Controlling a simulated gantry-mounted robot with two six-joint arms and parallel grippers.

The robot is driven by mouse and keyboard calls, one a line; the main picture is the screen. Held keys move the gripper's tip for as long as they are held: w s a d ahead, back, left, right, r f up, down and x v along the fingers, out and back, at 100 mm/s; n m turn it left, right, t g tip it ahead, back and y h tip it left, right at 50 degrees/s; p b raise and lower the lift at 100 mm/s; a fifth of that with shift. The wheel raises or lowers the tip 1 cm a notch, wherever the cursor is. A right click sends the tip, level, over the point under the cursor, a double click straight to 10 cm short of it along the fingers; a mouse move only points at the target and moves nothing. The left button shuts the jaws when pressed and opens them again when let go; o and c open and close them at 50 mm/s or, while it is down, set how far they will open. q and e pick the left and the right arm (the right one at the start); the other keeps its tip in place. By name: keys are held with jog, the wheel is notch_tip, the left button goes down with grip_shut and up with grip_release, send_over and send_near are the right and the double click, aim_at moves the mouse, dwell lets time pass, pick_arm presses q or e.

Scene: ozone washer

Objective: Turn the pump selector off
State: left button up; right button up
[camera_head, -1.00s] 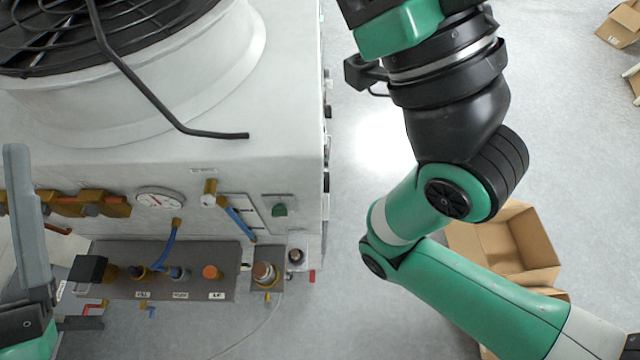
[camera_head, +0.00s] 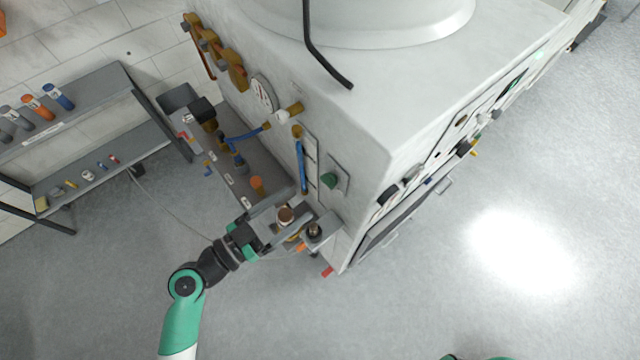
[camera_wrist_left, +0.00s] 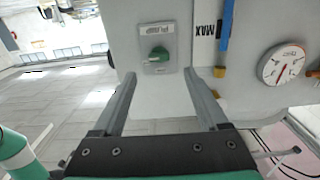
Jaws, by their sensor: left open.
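The pump selector is a green knob on a grey plate on the side of the white machine, seen in the head view (camera_head: 329,180). In the left wrist view the selector (camera_wrist_left: 158,54) sits under a label reading PUMP, its grip roughly level. My left gripper (camera_head: 303,207) is open and empty in front of the panel, short of the knob. In the left wrist view the left gripper's (camera_wrist_left: 160,76) two fingers point at the panel, with the knob showing beyond and between the tips. My right gripper is out of view.
A grey shelf (camera_head: 80,80) stands at left. The floor at right is clear.

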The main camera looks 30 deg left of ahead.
aim_at(325, 184)
pick_arm(q)
jog(key=p+x, duration=0.1)
jog(key=x, duration=0.6)
jog(key=shift+w+d, duration=0.25)
jog(key=shift+w, duration=0.05)
grip_shut()
